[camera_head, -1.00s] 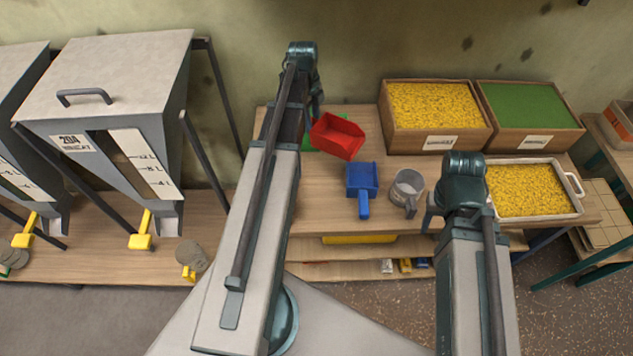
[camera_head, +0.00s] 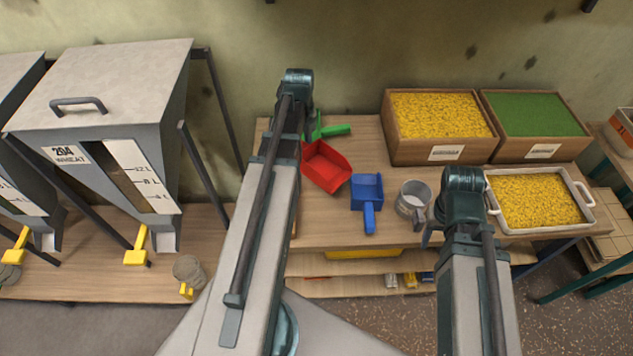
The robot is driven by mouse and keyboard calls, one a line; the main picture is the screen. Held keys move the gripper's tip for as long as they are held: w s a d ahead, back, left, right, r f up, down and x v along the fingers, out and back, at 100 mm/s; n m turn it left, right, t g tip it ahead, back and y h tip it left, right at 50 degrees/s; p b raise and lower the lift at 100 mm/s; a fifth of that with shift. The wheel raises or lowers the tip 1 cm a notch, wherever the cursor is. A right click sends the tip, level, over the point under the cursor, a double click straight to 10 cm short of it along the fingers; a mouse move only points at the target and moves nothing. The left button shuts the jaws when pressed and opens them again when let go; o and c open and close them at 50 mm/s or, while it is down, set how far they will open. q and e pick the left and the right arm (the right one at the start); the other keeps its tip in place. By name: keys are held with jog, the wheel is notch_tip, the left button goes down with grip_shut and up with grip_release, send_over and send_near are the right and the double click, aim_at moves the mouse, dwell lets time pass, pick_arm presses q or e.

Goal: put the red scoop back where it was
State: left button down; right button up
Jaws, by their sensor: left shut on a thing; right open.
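The red scoop (camera_head: 325,168) is at the left end of the workbench, its open pan facing up and to the right. Its handle is hidden behind my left arm. My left gripper (camera_head: 302,148) is shut on the red scoop; its fingertips are mostly hidden by the arm. I cannot tell whether the scoop touches the bench top. A green scoop (camera_head: 330,130) lies just behind it, and a blue scoop (camera_head: 367,192) lies to its right. My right gripper (camera_head: 430,232) is open and empty near the front edge of the bench, right of a grey metal cup (camera_head: 413,197).
Wooden boxes of yellow grain (camera_head: 440,118) and green grain (camera_head: 535,115) stand at the back right. A white tray of yellow grain (camera_head: 492,203) is in front of them. A grey hopper (camera_head: 120,95) stands at the left. Bare bench top lies between the green scoop and the yellow box.

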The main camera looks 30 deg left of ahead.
pick_arm(q)
notch_tip(320, 180, down, 6)
jog(key=b, duration=0.5)
jog(key=shift+f+b, duration=0.1)
jog(key=shift+b, duration=0.25)
notch_tip(320, 180, down, 4)
jog(key=b, duration=0.3)
jog(key=shift+r, duration=0.2)
jog(key=shift+f+b, duration=0.15)
jog(key=shift+b, duration=0.25)
jog(key=c, duration=0.8)
grip_release()
